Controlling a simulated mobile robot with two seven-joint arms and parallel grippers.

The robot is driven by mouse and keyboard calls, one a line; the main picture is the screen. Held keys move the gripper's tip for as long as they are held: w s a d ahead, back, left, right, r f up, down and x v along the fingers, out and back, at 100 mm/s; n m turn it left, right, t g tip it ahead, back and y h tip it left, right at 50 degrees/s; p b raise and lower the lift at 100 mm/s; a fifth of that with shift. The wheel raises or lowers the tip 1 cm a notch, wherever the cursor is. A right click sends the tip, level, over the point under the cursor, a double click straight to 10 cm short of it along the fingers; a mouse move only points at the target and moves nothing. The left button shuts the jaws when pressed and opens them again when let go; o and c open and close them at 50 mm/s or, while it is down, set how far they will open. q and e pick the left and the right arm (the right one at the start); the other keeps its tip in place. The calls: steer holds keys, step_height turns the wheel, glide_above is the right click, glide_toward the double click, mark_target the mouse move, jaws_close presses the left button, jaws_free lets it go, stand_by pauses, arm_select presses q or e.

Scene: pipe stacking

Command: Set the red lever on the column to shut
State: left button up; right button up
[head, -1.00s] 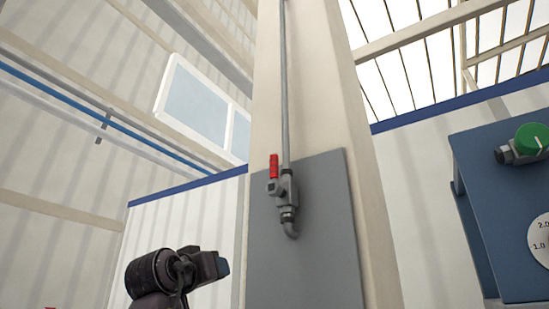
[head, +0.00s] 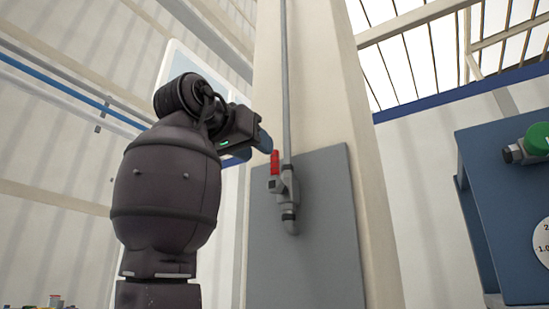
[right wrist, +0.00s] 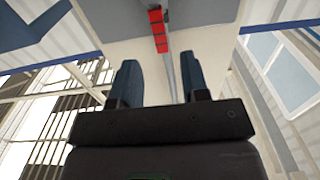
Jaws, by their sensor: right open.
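The red lever (head: 275,162) stands upright on a grey valve (head: 284,190), in line with the grey pipe on the column (head: 320,90). My right gripper (head: 264,143) is just left of the lever's top, apart from it as far as the head view shows. In the right wrist view the red lever (right wrist: 158,30) shows beyond the two blue fingers of the gripper (right wrist: 160,82), which are spread with nothing between them. My left gripper is not in view.
A grey plate (head: 310,250) backs the valve. A blue box (head: 500,220) with a green knob (head: 538,138) is at the right. Small coloured items (head: 50,302) show at the lower left. The space between column and blue box looks clear.

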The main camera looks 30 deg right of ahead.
mark_target(273, 159)
steer(key=p+x, duration=0.1)
steer(key=x, duration=0.6)
steer(key=shift+d, duration=0.15)
jaws_close()
